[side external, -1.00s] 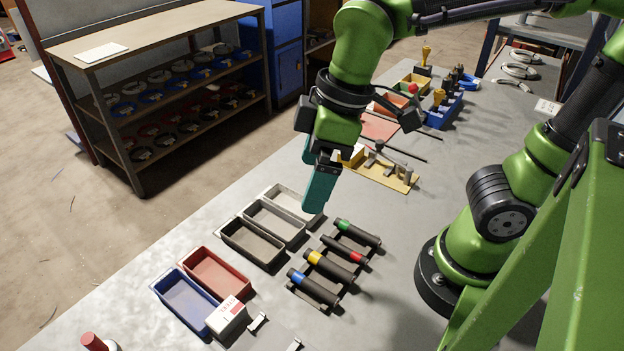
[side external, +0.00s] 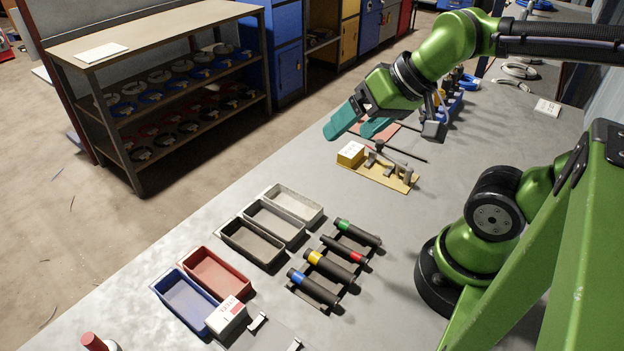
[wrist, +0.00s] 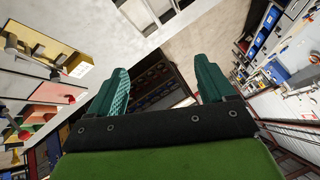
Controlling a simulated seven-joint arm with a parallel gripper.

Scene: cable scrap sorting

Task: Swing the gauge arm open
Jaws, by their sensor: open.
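The gauge fixture (side external: 395,182) is a yellow base plate on the bench with a yellow block (side external: 350,154) at its left end and small grey metal posts. A dark knob stands among these parts. I cannot tell the exact pose of the gauge arm. The fixture also shows at the upper left of the wrist view (wrist: 82,38). My gripper (side external: 348,133) has two teal fingers spread apart with nothing between them. It is tilted, pointing left, above and behind the fixture and apart from it. The fingers also show in the wrist view (wrist: 163,68).
Several trays, including a grey one (side external: 243,258) and a red one (side external: 247,292), lie at the front left. A rack of dark cylinders (side external: 330,262) with coloured bands lies beside them. Blue holders (side external: 452,106) stand behind the fixture. Bare bench lies right of the fixture.

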